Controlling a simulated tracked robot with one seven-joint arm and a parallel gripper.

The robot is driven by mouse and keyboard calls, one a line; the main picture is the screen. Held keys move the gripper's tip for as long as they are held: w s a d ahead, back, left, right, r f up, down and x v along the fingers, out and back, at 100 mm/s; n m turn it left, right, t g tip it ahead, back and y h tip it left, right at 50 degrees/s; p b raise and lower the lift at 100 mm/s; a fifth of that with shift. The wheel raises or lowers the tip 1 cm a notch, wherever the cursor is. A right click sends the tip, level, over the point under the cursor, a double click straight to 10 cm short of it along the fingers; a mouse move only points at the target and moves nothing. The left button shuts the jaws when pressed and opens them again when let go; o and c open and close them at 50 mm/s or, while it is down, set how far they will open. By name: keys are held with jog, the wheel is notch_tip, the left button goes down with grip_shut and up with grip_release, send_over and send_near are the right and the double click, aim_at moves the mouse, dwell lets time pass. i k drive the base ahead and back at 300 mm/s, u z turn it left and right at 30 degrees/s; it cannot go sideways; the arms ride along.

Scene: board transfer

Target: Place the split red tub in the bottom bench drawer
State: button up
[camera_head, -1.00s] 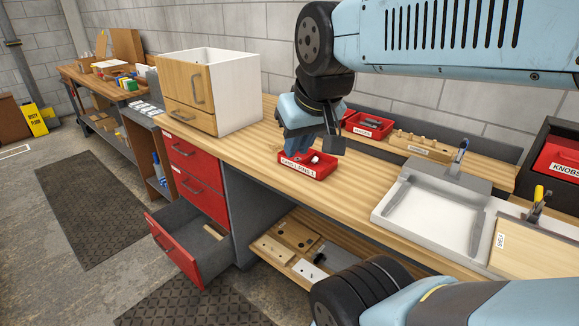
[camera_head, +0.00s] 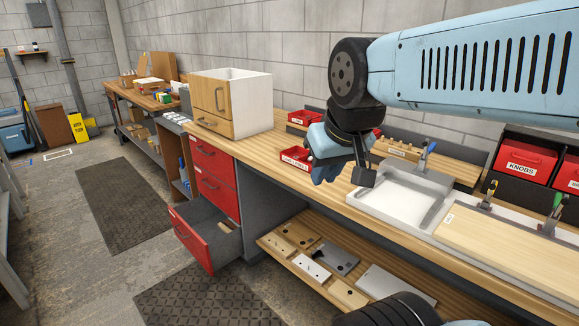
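The bottom bench drawer (camera_head: 190,241) is pulled open; its red front faces the aisle and its grey inside looks mostly empty, with one small pale patch at the right. A red tub with a white label (camera_head: 296,158) sits on the bench top (camera_head: 262,143), partly behind my gripper. Whether it is split inside is hard to see. More red tubs stand at the back, one in clear sight (camera_head: 305,117) and one mostly hidden behind my wrist. My gripper (camera_head: 342,174) hangs just right of the labelled tub, seemingly nearer the camera. Its finger gap is unclear.
A wood-fronted white cabinet (camera_head: 250,100) stands on the bench. A white tray (camera_head: 400,200), clamps and red KNOBS bins (camera_head: 527,160) lie to the right. The lower shelf (camera_head: 290,255) holds several plates. Floor by the drawer is clear.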

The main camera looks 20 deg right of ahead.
aim_at(211, 241)
jog(key=u, duration=0.15)
jog(key=i, duration=1)
